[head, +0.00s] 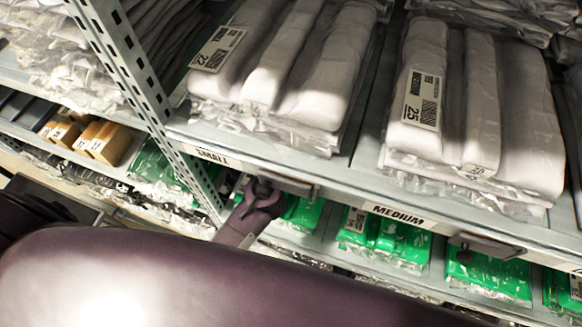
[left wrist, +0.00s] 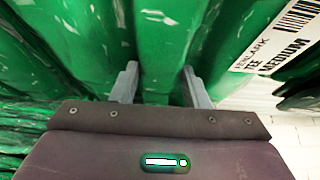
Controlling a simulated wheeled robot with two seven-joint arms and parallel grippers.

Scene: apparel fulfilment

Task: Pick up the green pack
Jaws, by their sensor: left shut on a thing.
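Green packs in clear plastic wrap lie on the lower shelf in the head view, including one beside my left wrist (head: 300,213). In the left wrist view a green pack (left wrist: 160,40) fills the space at and beyond the fingers. A white label (left wrist: 275,45) reading "TEE MEDIUM" shows at its right. My left gripper (left wrist: 160,85) is shut on the green pack, with the folds between its fingers. In the head view the left fingertips are hidden under the upper shelf's front edge. My right gripper is not in view.
The upper shelf (head: 350,190) holds white packs (head: 310,70) and more white packs (head: 480,110). A perforated metal post (head: 125,60) stands left of my wrist. Other green packs (head: 385,240) lie to the right. Small orange-brown boxes (head: 103,142) sit at left.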

